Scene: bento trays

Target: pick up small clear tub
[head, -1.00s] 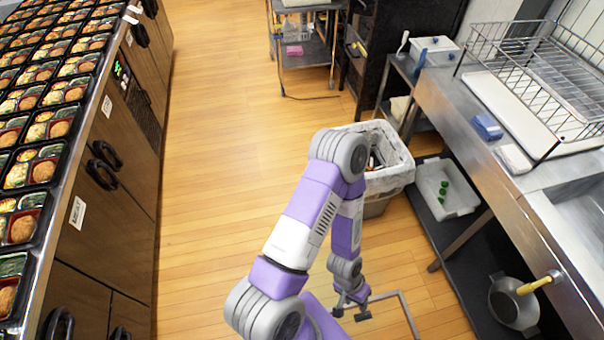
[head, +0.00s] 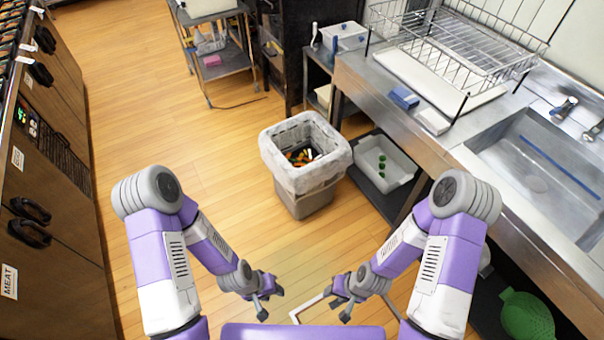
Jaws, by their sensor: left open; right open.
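I cannot tell for sure which container is the small clear tub. A pale, see-through-looking tub (head: 372,181) with a few green pieces in it stands on the dark low shelf under the counter. Another pale tub (head: 343,37) with blue on it stands on the small side shelf at the back. My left gripper (head: 271,302) and my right gripper (head: 338,306) hang low at the front, both open and empty. Both are well apart from these tubs.
A lined waste bin (head: 305,195) stands on the floor ahead. The steel counter (head: 440,150) with a dish rack (head: 455,45) and sink (head: 545,170) runs along the right. Cabinets (head: 50,270) line the left. A cart (head: 215,65) stands behind.

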